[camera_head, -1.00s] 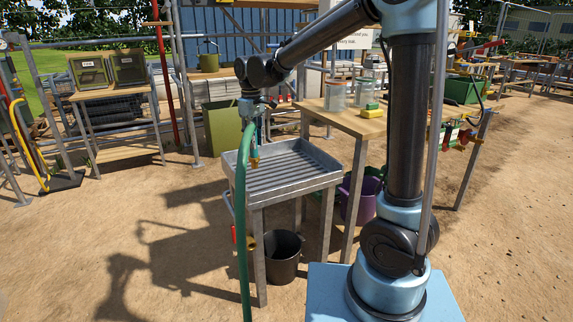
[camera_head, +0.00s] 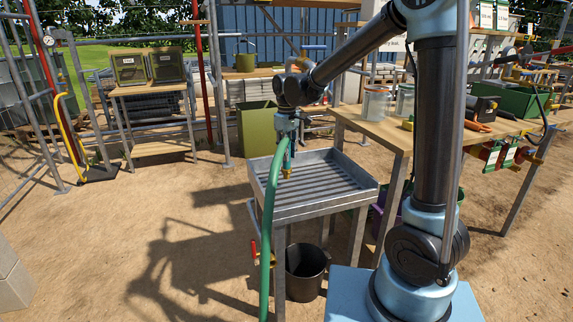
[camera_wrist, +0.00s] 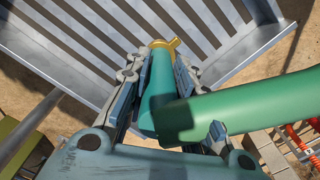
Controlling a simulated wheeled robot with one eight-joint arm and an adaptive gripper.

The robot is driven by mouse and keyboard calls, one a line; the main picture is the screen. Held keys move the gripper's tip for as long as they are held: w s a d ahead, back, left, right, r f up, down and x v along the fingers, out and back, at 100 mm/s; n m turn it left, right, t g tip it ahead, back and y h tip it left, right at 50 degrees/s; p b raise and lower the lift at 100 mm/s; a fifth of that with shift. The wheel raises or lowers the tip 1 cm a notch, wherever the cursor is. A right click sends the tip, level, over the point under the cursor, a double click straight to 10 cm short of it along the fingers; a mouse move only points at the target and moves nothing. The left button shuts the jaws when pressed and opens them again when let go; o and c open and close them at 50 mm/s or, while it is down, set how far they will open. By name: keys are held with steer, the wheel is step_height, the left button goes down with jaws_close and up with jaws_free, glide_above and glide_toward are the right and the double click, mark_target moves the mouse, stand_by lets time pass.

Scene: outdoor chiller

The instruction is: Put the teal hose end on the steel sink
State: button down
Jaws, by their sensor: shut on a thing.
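The steel sink (camera_head: 325,185) is a grey tray with a ribbed bottom on legs, in the middle of the head view. My gripper (camera_head: 287,158) is above its left part, pointing down and shut on the teal hose end (camera_wrist: 158,85). The hose end hangs down with its brass tip (camera_head: 287,173) lowest, over the ribbed bottom; I cannot tell whether it touches. The green hose (camera_head: 267,230) bends from the grip over the sink's left side and down towards the ground. In the wrist view both fingers (camera_wrist: 158,95) lie along the teal part, and the sink's ribs (camera_wrist: 130,30) show beyond.
A wooden table (camera_head: 385,135) with glass jars (camera_head: 376,104) stands right of the sink. A black bucket (camera_head: 306,270) is below the sink. A red-handled tap (camera_head: 254,250) is at its left leg. Open sandy ground (camera_head: 120,240) lies to the left.

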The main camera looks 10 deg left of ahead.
steer(key=shift+d+f, duration=0.1)
steer(key=shift+f, duration=2.05)
steer(key=c, duration=1.4)
jaws_free()
steer(key=shift+o, duration=0.2)
steer(key=shift+r, duration=0.15)
step_height(320, 180, up, 12)
steer(key=shift+f, duration=0.1)
